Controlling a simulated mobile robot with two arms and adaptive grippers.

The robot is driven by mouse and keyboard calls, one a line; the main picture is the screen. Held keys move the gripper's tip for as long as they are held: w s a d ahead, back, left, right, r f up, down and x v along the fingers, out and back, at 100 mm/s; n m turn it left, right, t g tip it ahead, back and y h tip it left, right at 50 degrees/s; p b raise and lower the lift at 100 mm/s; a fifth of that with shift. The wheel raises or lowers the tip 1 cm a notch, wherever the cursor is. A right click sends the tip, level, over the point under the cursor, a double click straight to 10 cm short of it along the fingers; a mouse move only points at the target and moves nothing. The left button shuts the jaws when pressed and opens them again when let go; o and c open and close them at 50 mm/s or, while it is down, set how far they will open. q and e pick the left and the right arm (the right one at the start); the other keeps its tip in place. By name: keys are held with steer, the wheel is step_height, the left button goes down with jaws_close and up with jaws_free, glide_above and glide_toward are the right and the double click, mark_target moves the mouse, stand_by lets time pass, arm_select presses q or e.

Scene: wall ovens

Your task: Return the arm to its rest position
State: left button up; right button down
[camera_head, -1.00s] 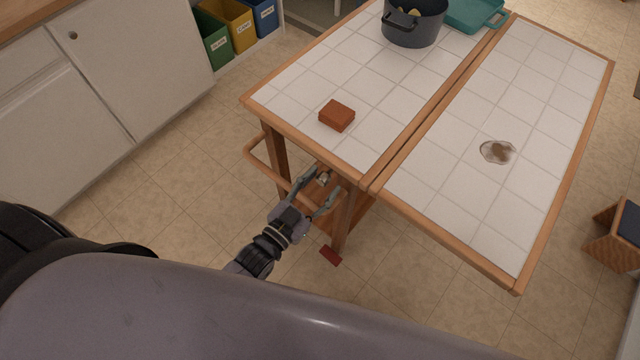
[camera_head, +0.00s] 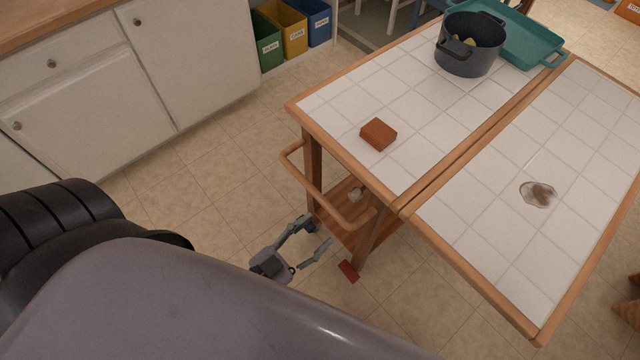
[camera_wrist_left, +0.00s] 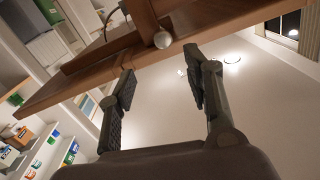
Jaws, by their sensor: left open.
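My left gripper (camera_head: 318,236) is open and empty in the head view, low beside the near left leg of the tiled cart. Its two fingers also show in the left wrist view (camera_wrist_left: 160,88), spread apart with nothing between them. In that view the wooden underside of the cart (camera_wrist_left: 100,60) and a round pale knob-like thing (camera_wrist_left: 162,40) lie beyond the fingertips. Most of my left arm is hidden behind my own body in the head view. My right gripper is not in view.
The tiled cart (camera_head: 408,190) holds a reddish-brown block (camera_head: 378,134), a dark pot (camera_head: 470,48), a teal tray (camera_head: 535,45) and a brownish spill (camera_head: 538,194). A red piece (camera_head: 348,271) lies on the floor by its leg. Open floor (camera_head: 215,170) separates cart and white cabinets (camera_head: 90,100).

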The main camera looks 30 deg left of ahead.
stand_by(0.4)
arm_select(q)
steer(key=s+a+f+n+g+y, duration=0.1)
steer(key=s+a+f+g, duration=0.15)
steer(key=f, duration=0.65)
steer(key=s+a+f+g+y, duration=0.1)
steer(key=s+f+g+y, duration=0.15)
steer(key=f, duration=0.75)
steer(key=s+a+f+n+g+y, duration=0.1)
steer(key=s+a+f+g, duration=0.15)
steer(key=f, duration=0.65)
steer(key=s+f+g+y, duration=0.1)
steer(key=s+f+g, duration=0.3)
steer(key=s+f, duration=0.2)
steer(key=s+a+f+n+g, duration=0.1)
steer(key=s+f+g, duration=0.3)
steer(key=s, duration=0.6)
step_height(320, 180, down, 2)
steer(key=shift+a+y, duration=0.25)
steer(key=shift+y, duration=0.1)
